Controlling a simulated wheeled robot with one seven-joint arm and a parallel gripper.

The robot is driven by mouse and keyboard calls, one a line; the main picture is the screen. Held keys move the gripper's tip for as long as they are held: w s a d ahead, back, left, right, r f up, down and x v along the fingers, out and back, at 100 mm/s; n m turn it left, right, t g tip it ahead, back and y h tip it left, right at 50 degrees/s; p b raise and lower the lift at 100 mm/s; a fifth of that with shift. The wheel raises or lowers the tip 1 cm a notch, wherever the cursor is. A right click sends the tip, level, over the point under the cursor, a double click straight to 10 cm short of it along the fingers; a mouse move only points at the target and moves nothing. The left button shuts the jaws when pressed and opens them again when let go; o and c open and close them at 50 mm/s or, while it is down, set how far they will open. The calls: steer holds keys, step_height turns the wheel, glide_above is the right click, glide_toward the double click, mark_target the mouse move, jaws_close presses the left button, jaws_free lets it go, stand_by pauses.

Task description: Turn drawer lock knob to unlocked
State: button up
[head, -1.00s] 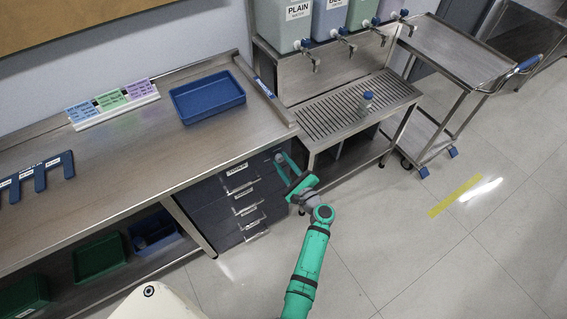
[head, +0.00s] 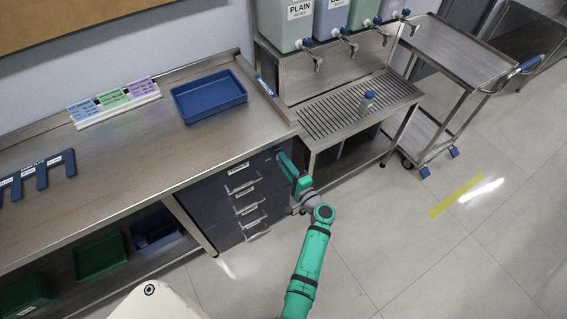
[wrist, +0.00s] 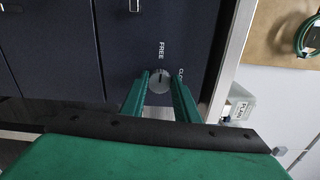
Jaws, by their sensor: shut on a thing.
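The drawer lock knob (wrist: 159,86) is a small round grey knob on the dark cabinet front (wrist: 130,40) in the wrist view. The word FREE is printed beside it toward the top of the picture, and a second label, partly hidden, is to its upper right. A short dark mark on the knob seems to point toward FREE. My gripper (wrist: 160,80) has its two green fingers shut on the knob, one on each side. In the head view my gripper (head: 281,156) is at the top right of the drawer unit (head: 215,205), and it hides the knob.
Clear drawer handles (head: 243,187) run down the unit to the left of my gripper. A blue tray (head: 208,98) sits on the counter above. The floor in front is clear.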

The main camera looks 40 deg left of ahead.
steer(key=shift+s+f+n, duration=0.1)
steer(key=shift+f+n, duration=0.05)
steer(key=shift+n, duration=0.45)
steer(key=o, duration=1)
steer(key=v, duration=1)
steer(key=shift+d, duration=0.35)
steer(key=shift+s, duration=0.15)
